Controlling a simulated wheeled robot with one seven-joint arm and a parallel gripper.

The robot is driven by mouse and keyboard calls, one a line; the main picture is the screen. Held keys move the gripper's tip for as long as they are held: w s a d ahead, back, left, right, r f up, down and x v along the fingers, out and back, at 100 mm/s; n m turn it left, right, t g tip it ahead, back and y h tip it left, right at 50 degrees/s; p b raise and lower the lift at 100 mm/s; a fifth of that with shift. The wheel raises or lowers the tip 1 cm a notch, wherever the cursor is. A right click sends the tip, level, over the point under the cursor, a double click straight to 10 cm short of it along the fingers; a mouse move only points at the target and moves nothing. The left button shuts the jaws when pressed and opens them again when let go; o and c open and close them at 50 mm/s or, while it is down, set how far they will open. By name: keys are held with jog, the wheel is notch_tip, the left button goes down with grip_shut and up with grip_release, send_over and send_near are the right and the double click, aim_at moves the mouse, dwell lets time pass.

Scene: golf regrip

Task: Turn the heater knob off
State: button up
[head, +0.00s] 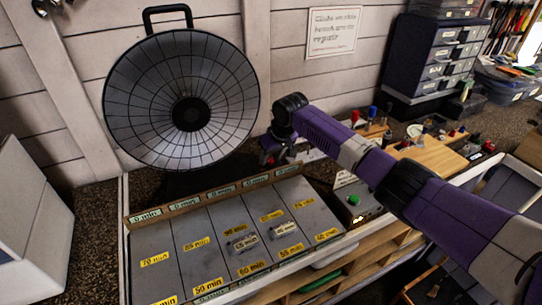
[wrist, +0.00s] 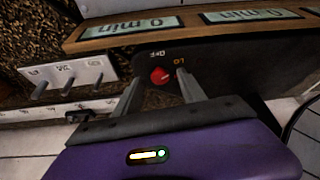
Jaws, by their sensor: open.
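The heater (head: 225,95) is a large round wire-faced dish with a top handle, standing behind the timer board in the head view. In the wrist view the red heater knob (wrist: 160,75) sits on a dark panel (wrist: 210,55) with the labels OFF and LO above it. A pale line crosses the knob; I cannot tell exactly which label it points to. My gripper (wrist: 157,82) is open, with one finger on each side of the knob; contact is unclear. In the head view my gripper (head: 277,150) is by the heater's lower right, and the knob is hidden.
A wooden strip (wrist: 190,32) with "0 min" labels runs close beside the panel. Grey lanes (head: 205,235) with yellow minute labels lie in front of the heater. A box with a green button (head: 354,200) stands right of them. A white switch strip (wrist: 70,75) shows at left.

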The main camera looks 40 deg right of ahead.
jog(key=shift+f, duration=0.1)
grip_shut()
